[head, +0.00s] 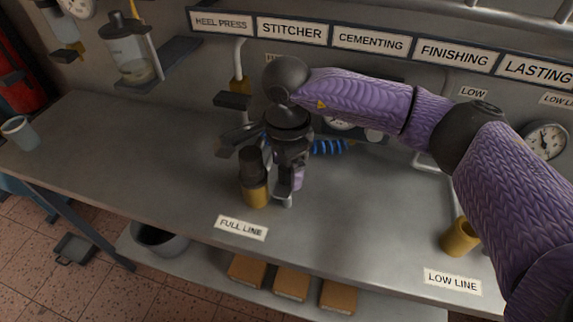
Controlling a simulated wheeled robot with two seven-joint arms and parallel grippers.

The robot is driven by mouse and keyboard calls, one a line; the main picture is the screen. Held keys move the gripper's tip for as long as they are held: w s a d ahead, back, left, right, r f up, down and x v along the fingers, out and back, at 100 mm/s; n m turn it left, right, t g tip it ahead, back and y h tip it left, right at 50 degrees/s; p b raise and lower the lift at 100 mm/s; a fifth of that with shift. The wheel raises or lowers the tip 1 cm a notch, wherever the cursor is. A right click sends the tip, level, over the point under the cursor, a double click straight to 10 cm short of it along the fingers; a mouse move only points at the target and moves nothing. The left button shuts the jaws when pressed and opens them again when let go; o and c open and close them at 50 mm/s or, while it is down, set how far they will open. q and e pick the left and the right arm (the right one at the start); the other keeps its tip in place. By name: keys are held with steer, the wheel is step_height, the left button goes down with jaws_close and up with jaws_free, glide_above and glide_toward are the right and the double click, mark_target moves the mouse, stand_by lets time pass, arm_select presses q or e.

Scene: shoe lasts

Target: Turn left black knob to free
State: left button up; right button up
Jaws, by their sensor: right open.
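The left black knob (251,163) stands upright on a brass-coloured base (256,195) on the bench, behind the FULL LINE label (241,228). My right gripper (284,188) comes down close to the right side of the knob, open, with its fingers pointing down. I cannot tell whether a finger touches the knob. My right wrist hides part of the area behind it. My left gripper is out of view.
Another brass-coloured base (460,238) stands at the right behind the LOW LINE label (453,282), partly hidden by my right arm. A blue coiled hose (330,147) lies behind my gripper. A cup (20,132) is at the far left. The bench's left half is mostly clear.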

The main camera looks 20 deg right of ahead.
step_height(320, 180, up, 10)
steer(key=shift+f+p, duration=0.25)
steer(key=shift+p, duration=0.5)
